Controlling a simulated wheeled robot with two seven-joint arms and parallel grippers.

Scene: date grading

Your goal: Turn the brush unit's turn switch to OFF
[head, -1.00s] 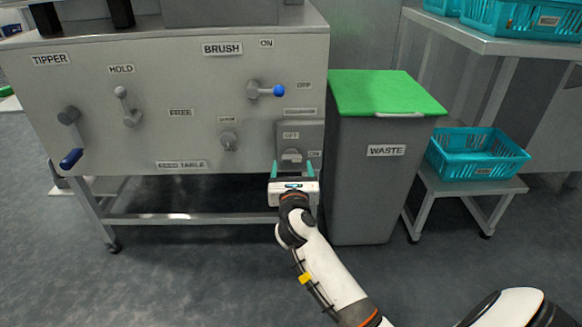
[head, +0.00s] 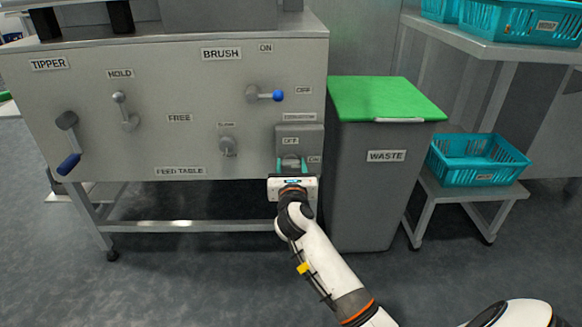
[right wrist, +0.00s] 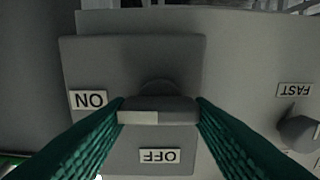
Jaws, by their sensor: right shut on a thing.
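The turn switch (head: 291,158) sits on a grey square plate (head: 313,140) at the lower right of the machine's front panel. The plate has an OFF label (head: 290,141) above the switch and an ON label (head: 314,159) to its right. My right gripper (head: 291,168) is shut on the switch handle, one teal finger at each end. In the right wrist view the switch handle (right wrist: 158,116) lies level between the fingers. Its pale mark (right wrist: 138,118) is at the end toward the ON label (right wrist: 89,100); the OFF label (right wrist: 159,156) is below. My left gripper is out of view.
Left of the plate is a small FAST/SLOW knob (head: 228,146). The blue-tipped brush lever (head: 265,95) is above. A grey waste bin (head: 360,190) with a green lid (head: 385,97) stands close on the right, beside a teal crate (head: 480,172) on a low stand.

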